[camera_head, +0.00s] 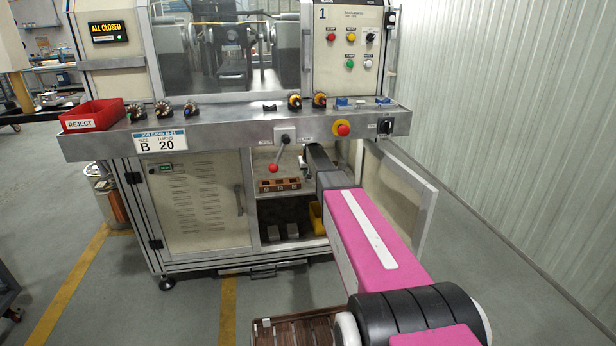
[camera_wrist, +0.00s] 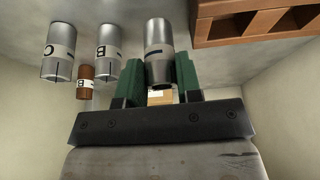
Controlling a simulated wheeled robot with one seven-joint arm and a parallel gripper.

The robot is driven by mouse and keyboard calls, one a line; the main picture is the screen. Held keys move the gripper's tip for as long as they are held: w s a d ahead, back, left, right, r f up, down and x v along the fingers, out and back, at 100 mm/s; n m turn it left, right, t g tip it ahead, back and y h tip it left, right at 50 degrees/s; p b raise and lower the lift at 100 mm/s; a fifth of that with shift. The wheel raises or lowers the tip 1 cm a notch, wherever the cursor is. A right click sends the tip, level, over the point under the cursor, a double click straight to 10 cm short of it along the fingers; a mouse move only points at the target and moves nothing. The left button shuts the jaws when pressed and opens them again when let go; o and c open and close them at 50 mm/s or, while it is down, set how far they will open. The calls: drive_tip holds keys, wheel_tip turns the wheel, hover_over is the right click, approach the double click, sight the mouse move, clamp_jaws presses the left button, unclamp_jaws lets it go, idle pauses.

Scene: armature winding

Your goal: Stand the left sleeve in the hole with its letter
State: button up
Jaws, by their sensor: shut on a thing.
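My gripper (camera_wrist: 158,85) has green fingers and is shut on a metal sleeve (camera_wrist: 159,45) with a pale label band; its letter is mostly turned away. Left of it in the wrist view stand a metal sleeve marked B (camera_wrist: 109,40) and a metal sleeve marked C (camera_wrist: 60,50). The wooden block (camera_wrist: 240,39) with openings is at the top right of the wrist view, apart from the held sleeve. In the head view the block (camera_head: 279,184) sits on the cabinet shelf, left of my arm. My gripper is hidden inside the cabinet there.
A small brown sleeve marked B (camera_wrist: 86,82) stands between the metal ones. The cabinet door (camera_head: 405,190) is open on the right. A lever with a red knob (camera_head: 273,168) hangs before the opening. A yellow bin (camera_head: 316,217) is below the shelf.

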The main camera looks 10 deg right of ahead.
drive_tip(key=shift+f, duration=0.95)
drive_tip(key=shift+f, duration=0.15)
drive_tip(key=o, duration=1)
drive_tip(key=v, duration=0.6)
drive_tip(key=s, duration=1.2)
drive_tip(key=s+a+f+g, duration=0.1)
drive_tip(key=s+a+f, duration=0.1)
drive_tip(key=s, duration=1)
drive_tip(key=s+a+f+g, duration=0.2)
drive_tip(key=s, duration=1)
drive_tip(key=s+a+f+g, duration=0.1)
drive_tip(key=s+a+f, duration=0.1)
drive_tip(key=s, duration=1.1)
drive_tip(key=shift+s+a+f+g, duration=0.15)
drive_tip(key=shift+a+f+g, duration=0.2)
drive_tip(key=shift+f, duration=0.1)
